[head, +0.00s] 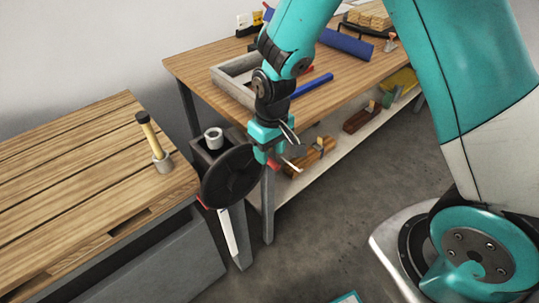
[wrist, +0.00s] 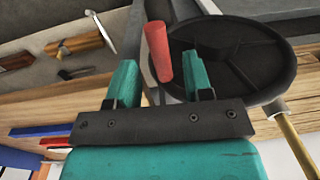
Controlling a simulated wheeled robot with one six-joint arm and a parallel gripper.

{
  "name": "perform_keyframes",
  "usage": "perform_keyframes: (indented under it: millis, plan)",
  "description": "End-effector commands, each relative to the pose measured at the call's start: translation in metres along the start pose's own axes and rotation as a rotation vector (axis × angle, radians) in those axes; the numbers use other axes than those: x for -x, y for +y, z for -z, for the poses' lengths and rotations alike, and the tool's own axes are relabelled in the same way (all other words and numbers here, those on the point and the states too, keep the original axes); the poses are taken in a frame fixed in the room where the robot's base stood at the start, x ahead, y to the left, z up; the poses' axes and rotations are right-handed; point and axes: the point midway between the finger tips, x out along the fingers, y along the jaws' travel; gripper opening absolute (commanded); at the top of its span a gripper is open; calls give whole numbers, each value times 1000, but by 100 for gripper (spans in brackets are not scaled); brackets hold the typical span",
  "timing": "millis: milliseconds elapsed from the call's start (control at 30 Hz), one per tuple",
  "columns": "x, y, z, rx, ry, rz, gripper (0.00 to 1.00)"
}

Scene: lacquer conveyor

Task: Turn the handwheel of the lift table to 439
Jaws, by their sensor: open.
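The black handwheel (head: 228,178) stands upright beside a dark post between the slatted table and the workbench. In the wrist view the handwheel (wrist: 255,60) fills the upper right. Its red handle (wrist: 158,48) shows between and beyond the two teal fingers of my gripper (wrist: 162,78). The fingers are open, with a gap on each side of the handle; I cannot tell how deep it sits between them. In the head view my gripper (head: 268,152) is at the right edge of the wheel. A white strip (head: 228,232) hangs below the wheel; no number is readable.
Grey floor is open at front.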

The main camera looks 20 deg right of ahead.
Motion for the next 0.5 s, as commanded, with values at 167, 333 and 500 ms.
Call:
perform_keyframes:
  millis: [167, 333, 500]
  plan:
    - [-17, 0, 0, 0, -1, 0, 46]
    - [-20, 0, 0, 0, 2, 0, 46]
    - [-20, 0, 0, 0, 2, 0, 46]
